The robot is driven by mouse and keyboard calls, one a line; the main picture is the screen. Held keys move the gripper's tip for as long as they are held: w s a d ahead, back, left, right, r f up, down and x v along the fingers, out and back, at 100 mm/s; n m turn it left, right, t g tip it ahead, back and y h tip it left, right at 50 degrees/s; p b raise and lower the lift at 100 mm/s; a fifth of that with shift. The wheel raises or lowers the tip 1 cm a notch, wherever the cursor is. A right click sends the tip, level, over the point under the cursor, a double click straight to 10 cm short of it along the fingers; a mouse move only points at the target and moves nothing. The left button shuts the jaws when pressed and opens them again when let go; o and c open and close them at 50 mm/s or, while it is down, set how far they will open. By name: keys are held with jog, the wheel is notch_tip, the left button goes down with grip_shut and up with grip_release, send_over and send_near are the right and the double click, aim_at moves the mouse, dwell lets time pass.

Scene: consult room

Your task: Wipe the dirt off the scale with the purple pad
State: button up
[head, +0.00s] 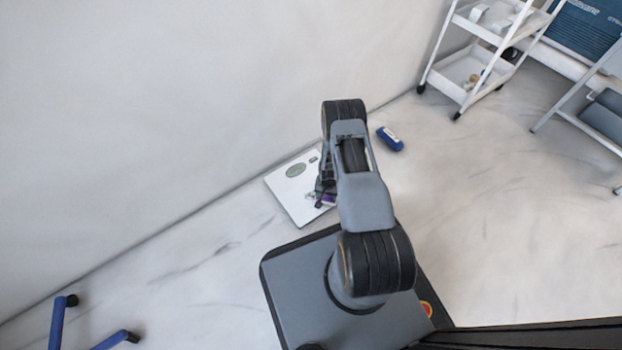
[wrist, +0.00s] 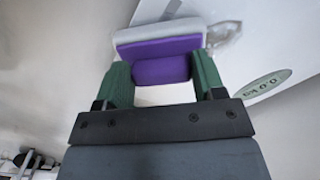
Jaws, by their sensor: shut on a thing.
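The white scale (head: 287,182) lies on the floor near the wall, with an oval display; it also shows in the wrist view (wrist: 285,45), display at right. A grey smear of dirt (wrist: 228,32) shows on the scale beside the pad. My gripper (wrist: 162,85) is shut on the purple pad (wrist: 160,48), one green finger on each side. The pad has a light grey face on its far side, at or just above the scale; I cannot tell if it touches. In the head view the pad (head: 328,199) is partly hidden by my arm.
A blue case (head: 390,139) lies on the floor right of the scale. A white trolley (head: 470,75) and a chair (head: 600,110) stand at upper right. The wall runs close behind the scale. Blue legs (head: 60,318) show at lower left. The floor at right is clear.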

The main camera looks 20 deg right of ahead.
jog(key=shift+w+a+r, duration=0.15)
jog(key=shift+w+r, duration=0.05)
jog(key=shift+r, duration=0.9)
jog(key=shift+s+d+r+p, duration=0.1)
jog(key=shift+d+r+p, duration=0.05)
jog(key=shift+r+p, duration=0.4)
jog(key=shift+d+r+p, duration=0.1)
jog(key=shift+r+p, duration=0.4)
jog(key=shift+r, duration=0.05)
jog(key=shift+r+p, duration=1.2)
jog(key=shift+r, duration=0.45)
jog(key=shift+r, duration=0.1)
